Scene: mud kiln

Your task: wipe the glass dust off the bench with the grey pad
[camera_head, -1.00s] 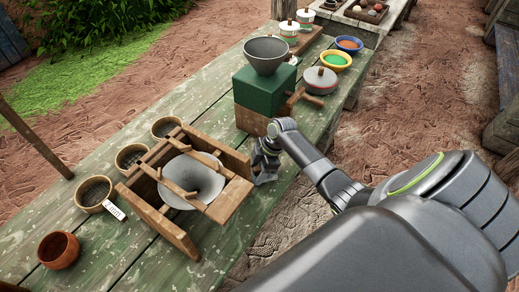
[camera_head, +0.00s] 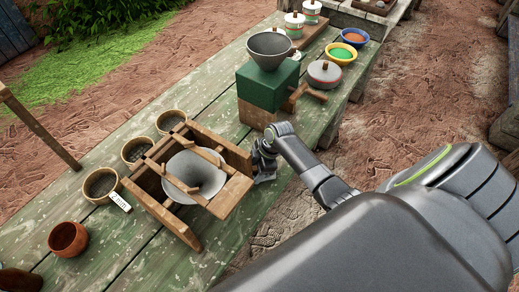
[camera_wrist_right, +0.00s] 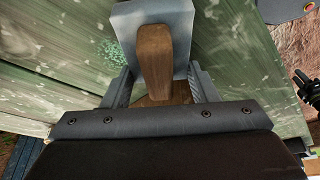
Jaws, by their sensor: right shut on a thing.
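My right gripper (camera_head: 264,160) is low over the green plank bench (camera_head: 225,75), between the wooden frame and the green box. It is shut on the wooden handle of the grey pad (camera_head: 265,178). In the right wrist view the pad (camera_wrist_right: 180,18) sits at the top, with its handle (camera_wrist_right: 155,55) between the fingers (camera_wrist_right: 160,88). A patch of pale green specks, which looks like the glass dust (camera_wrist_right: 121,55), lies on the planks left of the handle. I cannot pick the dust out in the head view.
Several sieves (camera_head: 101,185) and a brown bowl (camera_head: 68,239) stand at left. The bench's right edge is near.

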